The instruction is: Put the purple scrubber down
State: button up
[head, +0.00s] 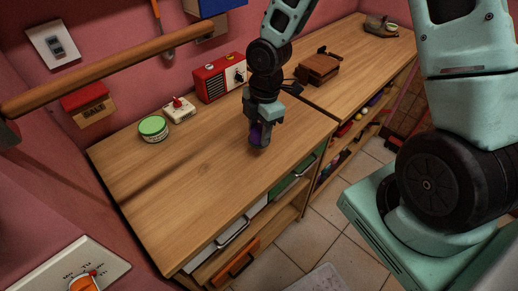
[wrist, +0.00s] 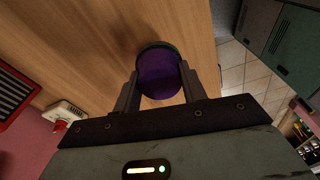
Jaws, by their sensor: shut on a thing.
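The purple scrubber (wrist: 160,74) is a round purple piece with a dark rim, seen between the two fingers in the wrist view. My gripper (wrist: 160,88) is shut on it. In the head view my gripper (head: 259,138) points down over the wooden counter (head: 190,170), with a little purple of the scrubber (head: 257,131) showing between the fingers. The scrubber is at or just above the counter top; I cannot tell if it touches. Most of it is hidden by the fingers in the head view.
A green-lidded tin (head: 153,128), a small cream device with a red knob (head: 179,109) and a red radio (head: 219,78) stand along the back. A brown box-like object (head: 318,69) is to the right. The counter's left and front parts are clear; drawers lie below its front edge.

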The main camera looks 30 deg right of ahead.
aim_at(261, 127)
jog(key=shift+f, duration=2.9)
jog(key=shift+f, duration=0.1)
jog(key=o, duration=0.9)
jog(key=shift+o, duration=0.2)
jog(key=r, duration=0.4)
jog(key=d+r, duration=0.1)
jog(key=r, duration=0.3)
jog(key=r+p, duration=0.1)
jog(key=r, duration=0.3)
jog(key=shift+w+d+r, duration=0.1)
jog(key=shift+d, duration=0.1)
